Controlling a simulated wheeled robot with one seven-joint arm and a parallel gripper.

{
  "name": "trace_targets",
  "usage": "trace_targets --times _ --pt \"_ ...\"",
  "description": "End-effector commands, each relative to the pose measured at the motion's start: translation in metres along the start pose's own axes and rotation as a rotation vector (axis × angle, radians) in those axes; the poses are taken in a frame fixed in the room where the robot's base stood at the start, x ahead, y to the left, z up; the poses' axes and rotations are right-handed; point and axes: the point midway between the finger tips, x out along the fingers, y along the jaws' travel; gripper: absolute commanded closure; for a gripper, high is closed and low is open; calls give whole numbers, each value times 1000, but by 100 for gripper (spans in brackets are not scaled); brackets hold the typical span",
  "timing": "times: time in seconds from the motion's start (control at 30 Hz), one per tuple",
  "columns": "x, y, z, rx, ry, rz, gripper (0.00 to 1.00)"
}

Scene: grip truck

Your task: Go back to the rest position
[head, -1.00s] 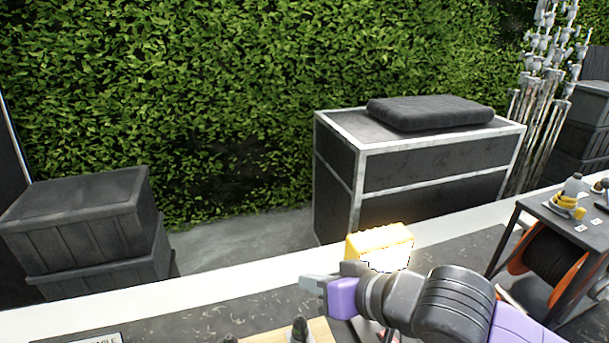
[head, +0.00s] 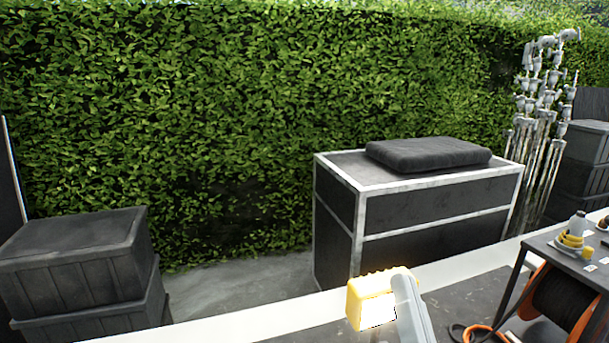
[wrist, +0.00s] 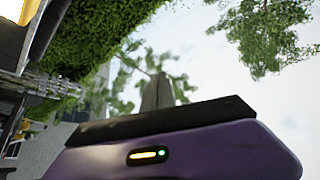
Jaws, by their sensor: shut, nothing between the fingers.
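My gripper (head: 406,295) shows at the bottom of the head view as a light grey finger shape pointing up. It is shut and holds nothing. It overlaps the right side of a yellow box (head: 362,303) in the picture; I cannot tell whether they touch. The rest of my arm is below the frame. In the wrist view, the purple housing of my gripper (wrist: 170,150) fills the bottom, with sky, trees and a tilted hedge behind it.
A black cabinet (head: 430,225) with a dark cushion (head: 428,154) stands against the hedge (head: 200,120). Stacked dark crates (head: 80,255) stand at left. At right are a small table (head: 560,252) with tools and an orange cable reel (head: 560,300).

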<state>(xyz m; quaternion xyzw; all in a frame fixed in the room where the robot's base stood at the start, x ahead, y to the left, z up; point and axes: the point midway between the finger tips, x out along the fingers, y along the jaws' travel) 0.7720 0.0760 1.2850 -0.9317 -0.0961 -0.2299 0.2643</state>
Motion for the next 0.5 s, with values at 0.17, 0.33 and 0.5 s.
trace_targets --times 0.17,0.33,0.5 --pt "-68 38 14 -102 -25 151 100" --pt "-137 63 24 -222 -101 252 100" --pt "-209 79 32 -346 -223 311 100"
